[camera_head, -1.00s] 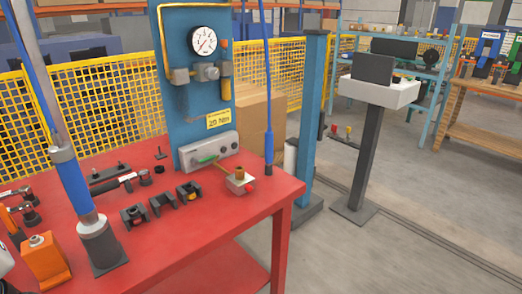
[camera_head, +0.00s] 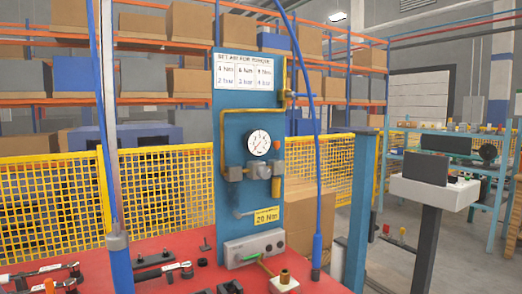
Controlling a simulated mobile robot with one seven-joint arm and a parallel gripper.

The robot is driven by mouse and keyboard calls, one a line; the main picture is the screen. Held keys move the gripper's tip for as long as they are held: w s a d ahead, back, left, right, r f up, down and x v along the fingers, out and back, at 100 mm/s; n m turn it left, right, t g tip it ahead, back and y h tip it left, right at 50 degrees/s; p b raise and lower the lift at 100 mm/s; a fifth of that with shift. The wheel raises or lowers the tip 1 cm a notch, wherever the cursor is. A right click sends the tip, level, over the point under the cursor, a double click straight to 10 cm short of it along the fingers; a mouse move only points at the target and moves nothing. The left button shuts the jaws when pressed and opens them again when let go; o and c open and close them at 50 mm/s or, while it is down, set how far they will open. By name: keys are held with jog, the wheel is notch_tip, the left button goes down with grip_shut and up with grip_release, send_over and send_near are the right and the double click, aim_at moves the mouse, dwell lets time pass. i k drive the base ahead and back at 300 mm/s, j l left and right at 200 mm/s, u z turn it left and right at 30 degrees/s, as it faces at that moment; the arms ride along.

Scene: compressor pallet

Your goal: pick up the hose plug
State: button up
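A blue hose (camera_head: 321,150) hangs at the right of the blue panel (camera_head: 230,195). Its lower end is a thicker blue piece with a dark tip (camera_head: 317,262), which looks like the hose plug. It hangs upright near the right edge of the red table (camera_head: 200,247), beside a small pale block with a brass fitting (camera_head: 285,281). I cannot tell whether the tip touches the table. My gripper is not in view.
A pressure gauge (camera_head: 259,142) and brass pipe are on the panel. A grey box (camera_head: 253,248) sits at its foot. A blue upright tool (camera_head: 120,268) stands at left. Wrenches (camera_head: 165,271) lie on the table. A blue post (camera_head: 361,200) and grey stand (camera_head: 424,245) are right.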

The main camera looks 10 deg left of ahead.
aim_at(318, 240)
jog(key=u, duration=0.35)
jog(key=i+l+u, duration=0.1)
jog(key=u, duration=0.25)
jog(key=l+u, duration=0.25)
jog(key=u, duration=0.15)
jog(key=l+u, duration=0.75)
jog(key=l, duration=1.25)
